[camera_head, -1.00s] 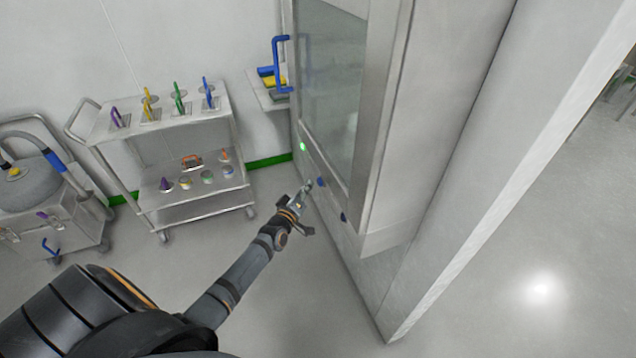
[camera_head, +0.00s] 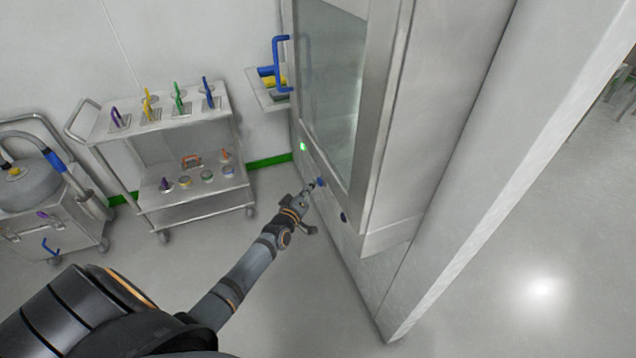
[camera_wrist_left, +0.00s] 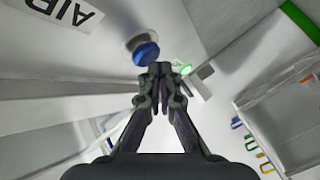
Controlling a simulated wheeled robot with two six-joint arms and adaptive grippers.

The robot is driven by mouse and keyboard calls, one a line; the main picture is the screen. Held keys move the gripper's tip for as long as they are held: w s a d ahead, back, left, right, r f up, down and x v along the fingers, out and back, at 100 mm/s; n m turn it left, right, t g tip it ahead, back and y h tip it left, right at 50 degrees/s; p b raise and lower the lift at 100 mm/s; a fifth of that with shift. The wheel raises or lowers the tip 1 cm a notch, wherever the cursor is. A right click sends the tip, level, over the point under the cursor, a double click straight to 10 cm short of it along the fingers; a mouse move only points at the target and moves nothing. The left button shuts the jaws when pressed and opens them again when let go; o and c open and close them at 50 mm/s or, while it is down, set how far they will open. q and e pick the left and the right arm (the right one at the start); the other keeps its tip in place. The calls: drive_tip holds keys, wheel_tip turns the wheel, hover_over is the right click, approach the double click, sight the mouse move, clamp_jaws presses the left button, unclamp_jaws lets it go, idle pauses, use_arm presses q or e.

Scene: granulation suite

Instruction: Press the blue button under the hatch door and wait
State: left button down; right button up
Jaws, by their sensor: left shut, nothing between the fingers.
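The hatch door (camera_head: 333,75) has a glass pane in a steel frame and a blue handle at its left. On the panel under it is a blue button (camera_head: 321,182), with a second dark blue one (camera_head: 344,217) lower right. My left gripper (camera_head: 309,188) is shut and empty, with its tips close to the upper blue button. In the left wrist view the blue button (camera_wrist_left: 146,53) stands out from the panel just ahead of the shut fingertips (camera_wrist_left: 159,68). I cannot tell whether they touch. My right gripper is not in view.
A green light (camera_head: 303,146) glows on the panel, upper left of the button. A steel trolley (camera_head: 150,128) with coloured handled items stands at the left. Another wheeled unit (camera_head: 75,225) with hoses is at far left. The floor between is clear.

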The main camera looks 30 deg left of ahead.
use_arm(q)
drive_tip(key=shift+w+d, duration=0.3)
drive_tip(key=shift+w, duration=0.05)
idle(0.6)
drive_tip(key=shift+s+a, duration=0.6)
drive_tip(key=shift+s, duration=0.1)
drive_tip(key=s+a, duration=0.3)
drive_tip(key=shift+s+a+p, duration=0.1)
drive_tip(key=shift+s+p, duration=0.3)
idle(0.7)
